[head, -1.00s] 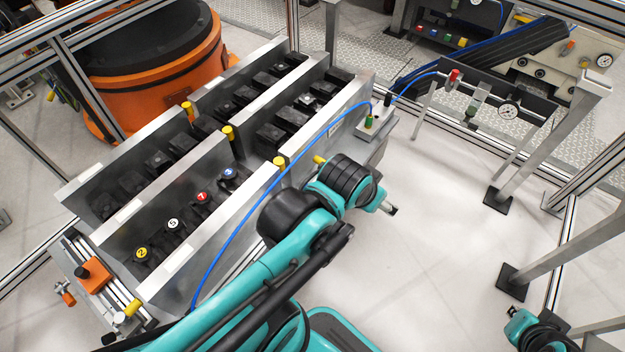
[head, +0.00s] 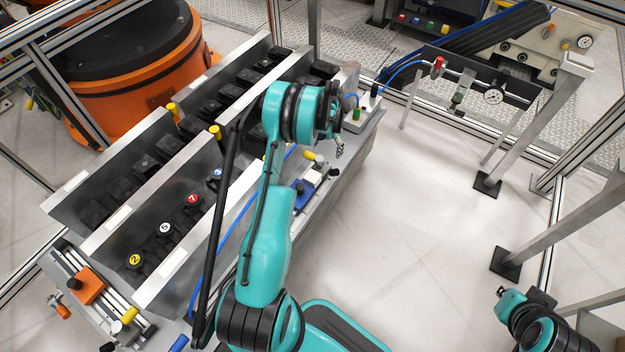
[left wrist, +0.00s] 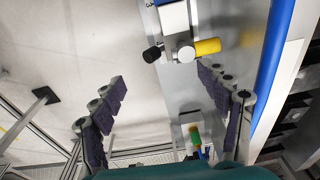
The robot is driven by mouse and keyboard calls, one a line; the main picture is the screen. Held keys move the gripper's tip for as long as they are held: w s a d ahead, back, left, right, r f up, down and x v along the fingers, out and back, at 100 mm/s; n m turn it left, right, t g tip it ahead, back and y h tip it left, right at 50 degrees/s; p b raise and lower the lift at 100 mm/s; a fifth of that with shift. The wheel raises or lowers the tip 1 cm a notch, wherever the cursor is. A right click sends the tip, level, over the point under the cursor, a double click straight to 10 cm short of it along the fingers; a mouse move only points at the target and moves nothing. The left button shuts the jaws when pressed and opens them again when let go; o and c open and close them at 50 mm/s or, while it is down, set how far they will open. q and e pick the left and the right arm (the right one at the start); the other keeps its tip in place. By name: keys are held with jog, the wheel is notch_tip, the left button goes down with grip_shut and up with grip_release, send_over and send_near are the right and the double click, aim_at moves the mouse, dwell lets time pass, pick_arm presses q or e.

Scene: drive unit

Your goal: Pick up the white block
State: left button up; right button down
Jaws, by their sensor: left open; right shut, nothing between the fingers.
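The white block (head: 314,171) sits on a blue piece (head: 304,194) at the right-hand ledge of the drive unit in the head view. My left gripper (head: 339,147) is near the ledge, beyond the block in the head view. Its fingers are spread and empty in the left wrist view (left wrist: 160,90), with the block beyond the gap.
Tall metal plates (head: 130,222) divide rows of black parts left of the ledge. A blue hose (head: 234,222) runs along it. A green-and-black fitting (head: 357,110) stands at its far end.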

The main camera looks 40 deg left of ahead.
pick_arm(q)
jog(key=g, duration=0.1)
send_over(312, 175)
jog(key=f, duration=1.1)
jog(key=shift+w+d+f, duration=0.3)
jog(key=shift+w+f, duration=0.05)
notch_tip(312, 175, down, 3)
jog(key=shift+s+f+b, duration=0.1)
jog(key=shift+s+b, duration=0.05)
jog(key=shift+b, duration=0.4)
jog(key=f+b, duration=0.1)
jog(key=f, duration=0.1)
jog(key=f+b, duration=0.1)
jog(key=f, duration=0.2)
jog(key=shift+s+a+f+b, duration=0.1)
jog(key=shift+s+a+b, duration=0.1)
jog(key=shift+b, duration=0.2)
jog(key=shift+d, duration=0.1)
jog(key=shift+c, duration=0.6)
jog(key=c, duration=1.6)
jog(key=shift+r, duration=0.3)
